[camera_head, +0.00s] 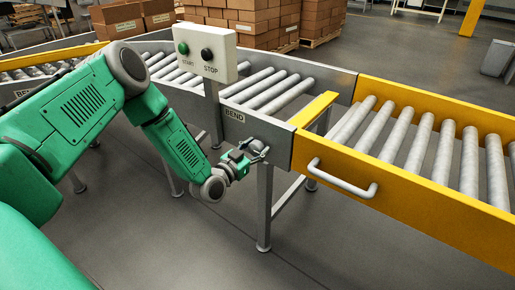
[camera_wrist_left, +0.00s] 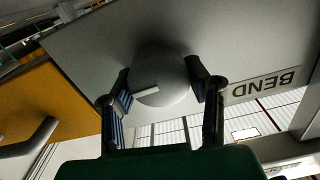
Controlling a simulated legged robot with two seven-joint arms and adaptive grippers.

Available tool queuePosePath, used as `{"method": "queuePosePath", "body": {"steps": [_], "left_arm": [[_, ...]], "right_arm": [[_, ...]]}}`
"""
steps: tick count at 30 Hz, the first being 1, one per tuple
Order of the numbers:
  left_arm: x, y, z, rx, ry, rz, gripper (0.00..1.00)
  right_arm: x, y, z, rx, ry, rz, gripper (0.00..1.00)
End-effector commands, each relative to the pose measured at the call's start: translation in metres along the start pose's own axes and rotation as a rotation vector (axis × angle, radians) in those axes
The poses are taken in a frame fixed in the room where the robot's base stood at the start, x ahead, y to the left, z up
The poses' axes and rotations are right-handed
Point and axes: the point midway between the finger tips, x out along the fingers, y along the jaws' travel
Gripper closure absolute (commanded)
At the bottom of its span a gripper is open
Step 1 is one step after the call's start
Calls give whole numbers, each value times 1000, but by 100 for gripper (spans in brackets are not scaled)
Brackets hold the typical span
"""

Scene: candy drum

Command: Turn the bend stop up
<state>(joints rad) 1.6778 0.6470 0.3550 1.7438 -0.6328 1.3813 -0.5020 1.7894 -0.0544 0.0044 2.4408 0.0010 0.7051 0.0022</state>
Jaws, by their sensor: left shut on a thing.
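A round grey knob (camera_wrist_left: 172,80) with a pale pointer line sits on the grey side plate of the bend conveyor, beside the BEND label (camera_wrist_left: 262,86). The same BEND label (camera_head: 234,115) shows in the head view, just up and left of my left gripper (camera_head: 258,152). In the left wrist view my left gripper (camera_wrist_left: 162,90) has one finger on each side of the knob and is shut on it. The pointer line lies close to the left finger. In the head view the gripper mostly hides the knob. My right gripper is not in view.
A yellow roller section (camera_head: 400,175) with a grey handle (camera_head: 342,178) stands to the right of the knob. A post with a START/STOP box (camera_head: 207,52) rises left of the label. A conveyor leg (camera_head: 264,210) stands below my gripper. The near floor is clear.

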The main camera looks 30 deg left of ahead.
Motion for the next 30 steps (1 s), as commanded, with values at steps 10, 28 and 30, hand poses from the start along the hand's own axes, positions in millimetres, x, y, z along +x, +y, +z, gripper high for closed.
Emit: {"method": "queuePosePath", "body": {"steps": [10, 28, 30], "left_arm": [[-4, 1, 8, -274, -20, 4, 85], [-5, 0, 11, -846, -24, -1, 86], [-5, 0, 12, -912, -24, -2, 86]], "right_arm": [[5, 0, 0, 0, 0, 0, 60], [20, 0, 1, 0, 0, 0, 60], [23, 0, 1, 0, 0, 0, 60]]}}
